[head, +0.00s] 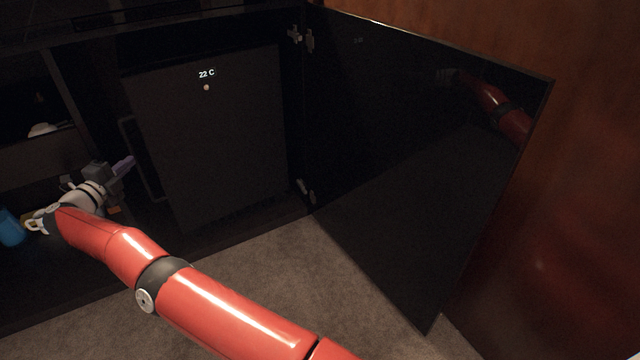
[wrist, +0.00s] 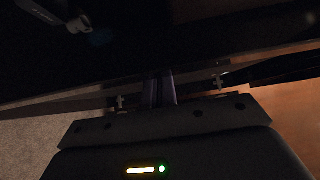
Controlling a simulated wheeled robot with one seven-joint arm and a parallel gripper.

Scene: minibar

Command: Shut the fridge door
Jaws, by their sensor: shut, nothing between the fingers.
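The fridge (head: 215,145) is a dark unit in the cabinet, with a lit "22 C" readout near its top. Its front panel looks slightly ajar at the left, where a thin dark frame (head: 152,188) shows beside it; the size of the gap is hard to tell. My gripper (head: 126,164) is just left of this panel's left edge, its purple fingers pointing right. Contact cannot be told. In the wrist view the fingers (wrist: 159,88) are together, empty, in front of a dark surface.
A large glossy black cabinet door (head: 420,150) stands wide open at right, hinged beside the fridge and reflecting my arm. A blue object (head: 11,228) is at far left. Dark shelving (head: 30,158) is left of my gripper. Carpet (head: 300,270) is clear in front.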

